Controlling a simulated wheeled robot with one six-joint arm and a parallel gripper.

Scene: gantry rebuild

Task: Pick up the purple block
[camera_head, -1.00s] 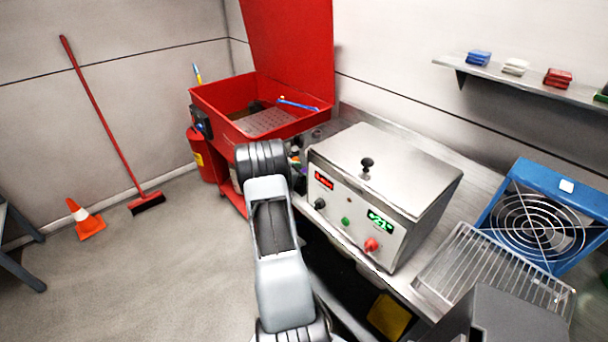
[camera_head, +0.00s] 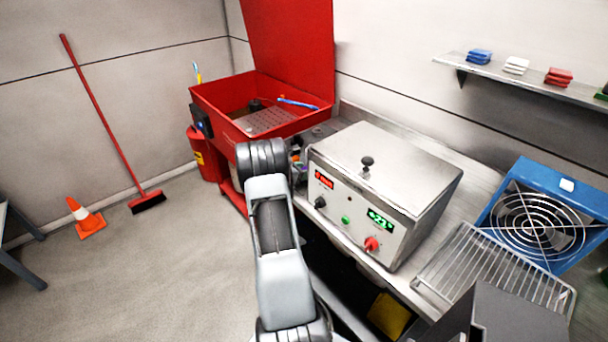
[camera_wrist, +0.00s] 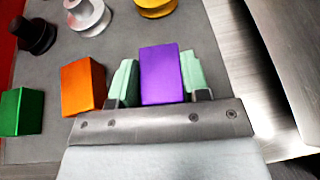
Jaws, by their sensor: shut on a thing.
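The purple block (camera_wrist: 161,76) shows in the wrist view, upright between the two pale green fingers of my gripper (camera_wrist: 158,82). The fingers sit close against its left and right sides, and my gripper is shut on it. I cannot tell whether the block is touching the grey surface (camera_wrist: 135,25) or is lifted off it. In the head view my own arm hides most of this spot, and the gripper is not clearly seen there.
An orange block (camera_wrist: 83,87) stands just left of the gripper, with a green block (camera_wrist: 20,111) further left. Black, silver and yellow round parts (camera_wrist: 88,15) stand behind. A metal box with displays (camera_head: 385,190) is close on the right. A red bin (camera_head: 225,95) stands behind.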

